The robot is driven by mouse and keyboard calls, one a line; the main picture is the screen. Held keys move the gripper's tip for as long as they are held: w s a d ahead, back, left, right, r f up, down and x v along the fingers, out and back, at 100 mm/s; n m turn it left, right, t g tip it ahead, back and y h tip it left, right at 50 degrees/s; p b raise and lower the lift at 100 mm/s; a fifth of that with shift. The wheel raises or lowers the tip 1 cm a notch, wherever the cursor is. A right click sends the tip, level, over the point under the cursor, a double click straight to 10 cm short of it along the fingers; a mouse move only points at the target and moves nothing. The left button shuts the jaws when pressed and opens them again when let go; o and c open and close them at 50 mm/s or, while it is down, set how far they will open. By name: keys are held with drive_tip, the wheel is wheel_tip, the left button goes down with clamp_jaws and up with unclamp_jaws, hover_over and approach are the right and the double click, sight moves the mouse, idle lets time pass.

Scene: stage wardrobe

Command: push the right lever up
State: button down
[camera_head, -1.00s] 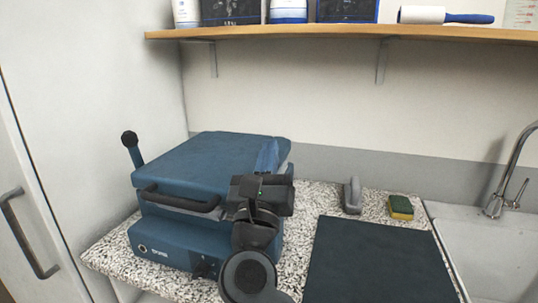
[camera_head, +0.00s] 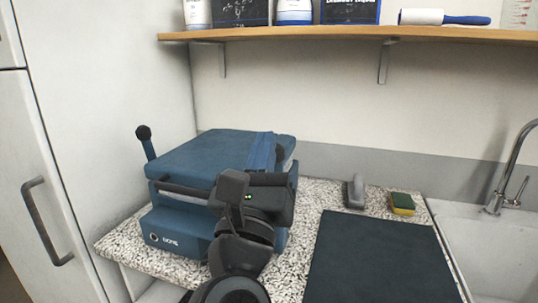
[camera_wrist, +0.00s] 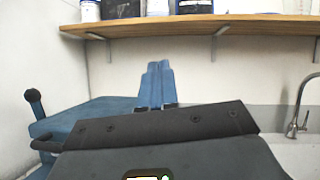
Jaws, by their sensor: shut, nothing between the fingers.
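The blue press (camera_head: 215,160) stands on the speckled counter at the left, with a dark handle bar (camera_head: 180,187) along its front. Its left lever (camera_head: 147,143) points up and ends in a black knob; it also shows in the wrist view (camera_wrist: 36,103). A dark piece (camera_head: 280,156) at the press's right side, perhaps the right lever, is mostly hidden behind my gripper; I cannot tell its angle. My gripper (camera_head: 264,140) is over the right part of the press. Its blue fingers are together and empty, and in the wrist view (camera_wrist: 157,66) they point away from me. I cannot tell whether they touch anything.
A dark mat (camera_head: 378,255) lies right of the press. A grey object (camera_head: 355,190) and a sponge (camera_head: 402,203) sit behind it. A sink with a tap (camera_head: 510,175) is at the right. A wooden shelf (camera_head: 340,36) with containers runs above. A white cabinet stands left.

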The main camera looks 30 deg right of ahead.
drive_tip(key=shift+s+a+r, duration=0.45)
drive_tip(key=shift+s+a, duration=0.05)
drive_tip(key=shift+s, duration=0.15)
